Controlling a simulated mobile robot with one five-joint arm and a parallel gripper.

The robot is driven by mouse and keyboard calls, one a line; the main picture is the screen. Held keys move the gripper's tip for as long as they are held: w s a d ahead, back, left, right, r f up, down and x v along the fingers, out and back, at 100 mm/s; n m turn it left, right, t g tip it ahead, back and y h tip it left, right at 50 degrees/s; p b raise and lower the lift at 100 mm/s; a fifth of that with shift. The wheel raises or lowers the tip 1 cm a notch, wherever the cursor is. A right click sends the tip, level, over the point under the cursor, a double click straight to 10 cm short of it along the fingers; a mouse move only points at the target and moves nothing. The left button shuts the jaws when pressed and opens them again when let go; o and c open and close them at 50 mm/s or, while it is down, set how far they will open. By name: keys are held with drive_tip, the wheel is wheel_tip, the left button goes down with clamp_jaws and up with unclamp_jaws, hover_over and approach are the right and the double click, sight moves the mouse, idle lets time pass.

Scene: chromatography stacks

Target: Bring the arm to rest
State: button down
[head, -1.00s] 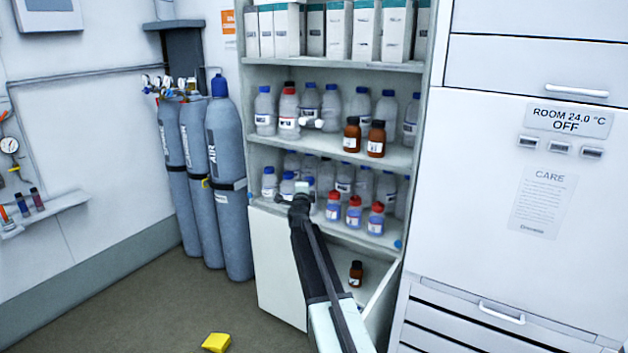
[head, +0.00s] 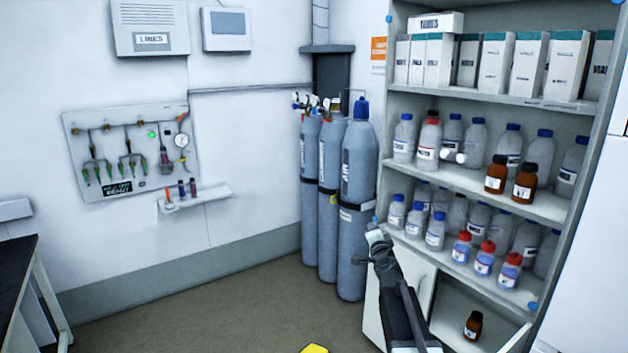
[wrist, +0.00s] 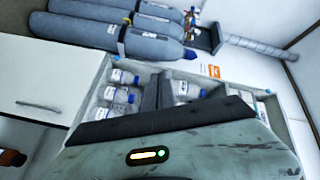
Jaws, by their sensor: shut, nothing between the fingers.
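My gripper (head: 372,236) is stretched out in front of the shelf unit (head: 455,172), at the left end of its lower bottle shelf. It is shut and empty. In the wrist view the dark fingers (wrist: 158,92) point toward the shelf bottles, with the grey hand filling the bottom. Blue-capped bottles (head: 396,211) stand on the lower shelf close to the gripper. I cannot tell whether the gripper touches anything.
Grey gas cylinders (head: 357,190) stand left of the shelf. A gas panel (head: 135,150) hangs on the left wall. A dark bench (head: 14,272) is at the left edge. A yellow object (head: 314,349) lies on the floor. A brown bottle (head: 473,325) stands in the open lower cabinet. Open floor lies at left.

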drive_tip(key=s+a+f+n+g+y, duration=0.5)
drive_tip(key=s+a+f+n+g, duration=0.2)
drive_tip(key=s+a+f+n, duration=0.6)
drive_tip(key=s+d+f+g+h, duration=0.1)
drive_tip(key=s+d+f+g, duration=0.2)
drive_tip(key=s, duration=0.5)
drive_tip(key=s+d+f+g+h, duration=0.2)
drive_tip(key=s+f+g, duration=0.1)
drive_tip(key=s, duration=0.5)
drive_tip(key=s+d+f+g+h, duration=0.2)
drive_tip(key=s+d+f+g, duration=0.1)
drive_tip(key=s, duration=0.5)
drive_tip(key=shift+s+d+f+g, duration=0.35)
drive_tip(key=shift+f+g, duration=0.05)
drive_tip(key=shift+g, duration=0.4)
drive_tip(key=shift+d, duration=0.1)
